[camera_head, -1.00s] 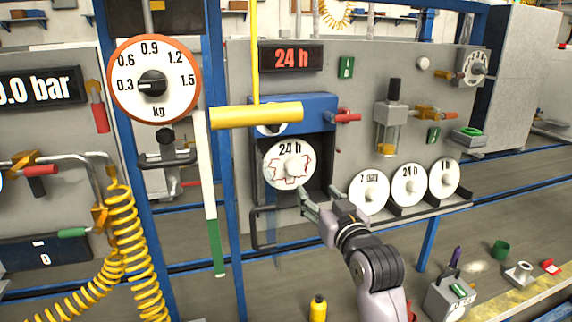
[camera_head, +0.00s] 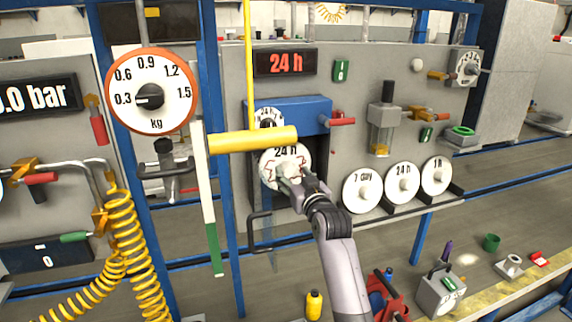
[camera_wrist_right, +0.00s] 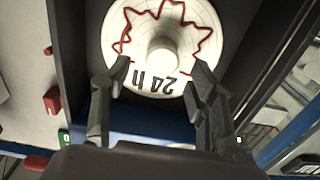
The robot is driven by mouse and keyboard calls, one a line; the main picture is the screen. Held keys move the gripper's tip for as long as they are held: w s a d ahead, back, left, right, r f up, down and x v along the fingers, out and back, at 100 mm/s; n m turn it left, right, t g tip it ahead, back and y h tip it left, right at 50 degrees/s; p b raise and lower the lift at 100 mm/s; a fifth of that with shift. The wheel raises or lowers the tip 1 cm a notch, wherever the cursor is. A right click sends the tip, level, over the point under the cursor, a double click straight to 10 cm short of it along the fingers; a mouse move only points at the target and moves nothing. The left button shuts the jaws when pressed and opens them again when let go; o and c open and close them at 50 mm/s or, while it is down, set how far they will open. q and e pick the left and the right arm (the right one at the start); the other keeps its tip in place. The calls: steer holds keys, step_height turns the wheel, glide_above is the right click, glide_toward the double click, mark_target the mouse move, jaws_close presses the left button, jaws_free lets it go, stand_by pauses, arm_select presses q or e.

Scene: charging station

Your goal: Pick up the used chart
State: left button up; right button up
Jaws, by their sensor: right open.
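The used chart (camera_head: 284,156) is a white disc marked "24 h" with a jagged red trace. It sits in the blue-topped recorder (camera_head: 304,114). It also shows in the right wrist view (camera_wrist_right: 142,38), with a pale round knob (camera_wrist_right: 163,55) at its centre. My right gripper (camera_head: 290,174) is in front of the chart's lower part and hides some of it. In the right wrist view its fingers (camera_wrist_right: 158,78) are spread on either side of the space below the knob, with nothing between them. My left gripper is not in view.
White discs marked "7 day" (camera_head: 362,191), "24 h" (camera_head: 402,184) and a third (camera_head: 436,177) stand on a rack to the right. A yellow horizontal cylinder (camera_head: 252,140) hangs close to the recorder's upper left. A red handle (camera_head: 342,121) sticks out at its right.

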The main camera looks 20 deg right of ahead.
mark_target(290, 170)
steer(key=shift+w+a+p, duration=0.1)
steer(key=shift+w+p, duration=0.35)
steer(key=shift+w, duration=1.3)
steer(key=shift+s, duration=0.1)
steer(key=shift+c, duration=0.5)
jaws_close()
